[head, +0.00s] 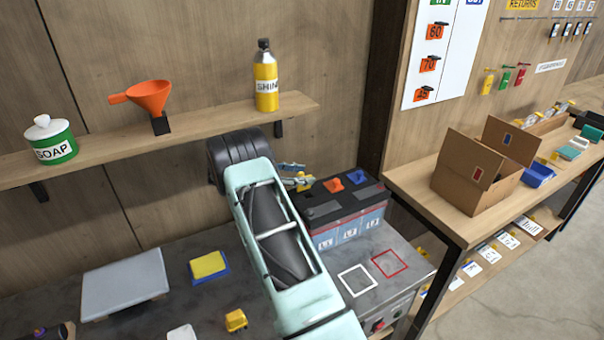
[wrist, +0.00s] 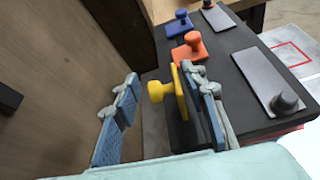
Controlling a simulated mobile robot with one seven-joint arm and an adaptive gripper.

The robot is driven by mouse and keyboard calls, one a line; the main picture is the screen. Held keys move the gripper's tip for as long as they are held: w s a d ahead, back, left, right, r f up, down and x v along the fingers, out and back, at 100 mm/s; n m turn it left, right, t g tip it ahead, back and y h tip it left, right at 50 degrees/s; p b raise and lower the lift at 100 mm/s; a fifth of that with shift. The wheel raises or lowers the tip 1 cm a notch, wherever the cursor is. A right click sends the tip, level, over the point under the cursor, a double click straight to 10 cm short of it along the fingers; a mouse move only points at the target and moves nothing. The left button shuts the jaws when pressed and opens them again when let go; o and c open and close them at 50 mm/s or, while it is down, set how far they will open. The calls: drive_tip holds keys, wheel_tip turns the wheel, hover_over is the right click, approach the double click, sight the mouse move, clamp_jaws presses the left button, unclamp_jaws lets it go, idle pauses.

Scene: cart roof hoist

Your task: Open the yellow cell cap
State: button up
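The battery (head: 345,222) stands on the grey bench, with a black top (wrist: 222,60). The yellow cell cap (wrist: 181,92) shows in the wrist view with its plate on edge and its knob pointing left, unlike the other caps. My gripper (wrist: 162,78) is open around it. The right finger is close against the plate's far side; whether they touch I cannot tell. The left finger is well apart from the knob. In the head view my gripper (head: 294,174) is at the battery's left end, with my arm hiding part of it.
Orange (wrist: 190,47) and blue (wrist: 179,24) caps lie flat with knobs up. A dark terminal post (wrist: 287,102) rises from the battery's near right. A wooden wall and shelf (head: 200,131) stand close behind my arm. White and red outlined squares on the bench are empty.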

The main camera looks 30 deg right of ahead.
drive_tip(key=shift+d+f, duration=0.1)
drive_tip(key=shift+d, duration=0.05)
drive_tip(key=shift+c, duration=0.3)
drive_tip(key=c, duration=0.9)
drive_tip(key=w+n+b, duration=0.1)
drive_tip(key=b, duration=0.1)
drive_tip(key=w+f+n+g+b, duration=0.1)
drive_tip(key=b, duration=0.1)
drive_tip(key=shift+n+g, duration=0.3)
drive_tip(key=shift+n, duration=0.1)
drive_tip(key=shift+c, duration=0.3)
drive_tip(key=shift+w+n+g+b, duration=0.15)
drive_tip(key=shift+n+g+b, duration=0.15)
drive_tip(key=shift+b, duration=0.45)
drive_tip(key=shift+r, duration=0.1)
drive_tip(key=o, duration=1)
